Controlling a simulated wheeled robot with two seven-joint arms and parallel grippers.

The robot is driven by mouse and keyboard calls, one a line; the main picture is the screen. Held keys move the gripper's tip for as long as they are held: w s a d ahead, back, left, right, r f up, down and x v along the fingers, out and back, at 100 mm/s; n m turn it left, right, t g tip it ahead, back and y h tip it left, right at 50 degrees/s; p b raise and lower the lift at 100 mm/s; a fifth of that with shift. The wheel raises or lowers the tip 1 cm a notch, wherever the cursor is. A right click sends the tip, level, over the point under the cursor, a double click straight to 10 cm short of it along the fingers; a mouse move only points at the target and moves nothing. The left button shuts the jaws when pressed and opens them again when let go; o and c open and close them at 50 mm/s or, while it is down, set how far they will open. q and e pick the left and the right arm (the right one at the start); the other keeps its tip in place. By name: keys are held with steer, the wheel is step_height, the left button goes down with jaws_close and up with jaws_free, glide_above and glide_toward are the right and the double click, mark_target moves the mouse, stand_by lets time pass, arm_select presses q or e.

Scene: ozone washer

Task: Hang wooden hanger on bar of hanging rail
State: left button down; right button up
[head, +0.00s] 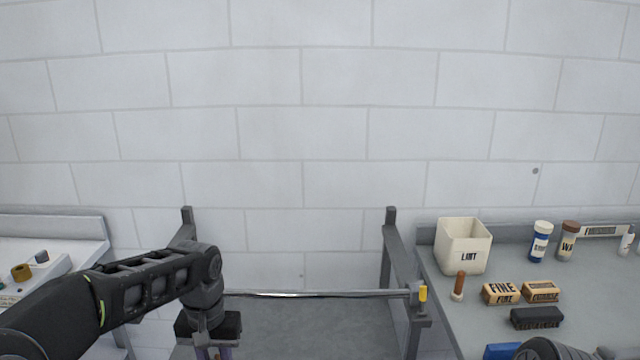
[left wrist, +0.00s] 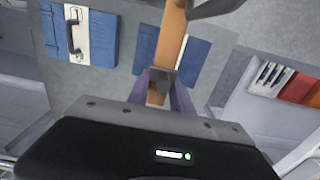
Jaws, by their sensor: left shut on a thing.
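The hanging rail's metal bar (head: 320,293) runs across between two grey frames in the head view. My left gripper (head: 213,354) points down at the bar's left end, with only the tops of its purple fingers in view. In the left wrist view, my left gripper (left wrist: 168,90) is shut on the wooden hanger (left wrist: 172,40), a tan wooden piece running up out of the picture. The hanger's hook and far end cannot be made out. In the head view the hanger does not show.
A grey bench at the right holds a LINT bin (head: 463,247), bottles (head: 541,240), a wooden-handled tool (head: 460,285) and brushes (head: 502,293). A white counter (head: 50,240) stands at the left. Grey rail uprights (head: 392,250) flank the bar. A block wall is behind.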

arm_select(q)
steer(key=w+r+p, duration=0.4)
steer(key=r+p, duration=0.6)
steer(key=shift+r, duration=0.3)
steer(key=shift+f, duration=0.15)
steer(key=s+f+b, duration=0.1)
steer(key=f, duration=0.2)
steer(key=s+f+b, duration=0.1)
steer(key=f+b, duration=0.1)
steer(key=f, duration=0.1)
steer(key=s+f+b, duration=0.1)
steer(key=f, duration=0.2)
steer(key=shift+s+f+b, duration=0.25)
steer(key=shift+s+b, duration=0.1)
steer(key=shift+s+f, duration=0.15)
steer(key=shift+f, duration=0.05)
